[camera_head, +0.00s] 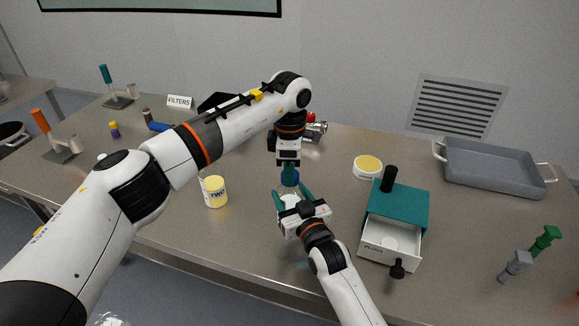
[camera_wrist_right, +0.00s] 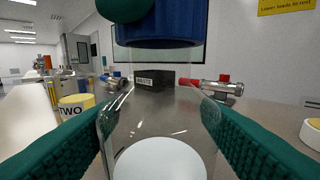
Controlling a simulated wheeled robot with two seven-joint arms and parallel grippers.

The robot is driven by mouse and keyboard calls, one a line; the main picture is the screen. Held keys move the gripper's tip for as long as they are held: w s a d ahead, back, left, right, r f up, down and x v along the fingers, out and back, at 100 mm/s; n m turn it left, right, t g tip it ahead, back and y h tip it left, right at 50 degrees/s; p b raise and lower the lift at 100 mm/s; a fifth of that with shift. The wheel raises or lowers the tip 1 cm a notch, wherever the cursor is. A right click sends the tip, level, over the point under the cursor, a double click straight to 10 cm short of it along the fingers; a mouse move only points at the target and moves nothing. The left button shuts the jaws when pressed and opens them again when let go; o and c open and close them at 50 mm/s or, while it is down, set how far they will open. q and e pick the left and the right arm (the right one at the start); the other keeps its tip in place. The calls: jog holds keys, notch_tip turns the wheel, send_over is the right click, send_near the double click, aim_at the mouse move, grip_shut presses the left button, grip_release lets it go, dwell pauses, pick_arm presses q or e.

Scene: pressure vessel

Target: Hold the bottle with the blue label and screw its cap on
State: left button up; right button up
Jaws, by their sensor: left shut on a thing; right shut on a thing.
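The bottle (camera_wrist_right: 160,125) is clear and stands upright between the teal fingers of my right gripper (camera_head: 291,195); in the head view it is mostly hidden. I make out no blue label on it. A blue cap (camera_wrist_right: 158,30) is above the bottle's top in the right wrist view, and it also shows in the head view (camera_head: 290,181). My left gripper (camera_head: 289,171) points straight down from above and is shut on the cap; one of its teal fingertips shows beside the cap in the right wrist view. I cannot tell whether cap and neck touch.
A teal-topped box with an open drawer (camera_head: 399,215) is close on the right, with a yellow-lidded tub (camera_head: 367,167) behind. A grey tray (camera_head: 490,170) is at far right. The front middle table is clear.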

pick_arm(q)
jog(key=shift+f, duration=0.6)
dwell(0.3)
pick_arm(e)
grip_shut()
pick_arm(q)
jog(key=m, duration=1.6)
jog(key=shift+w+m, duration=0.1)
jog(key=shift+m, duration=0.2)
jog(key=m, duration=0.7)
jog(key=o, duration=0.9)
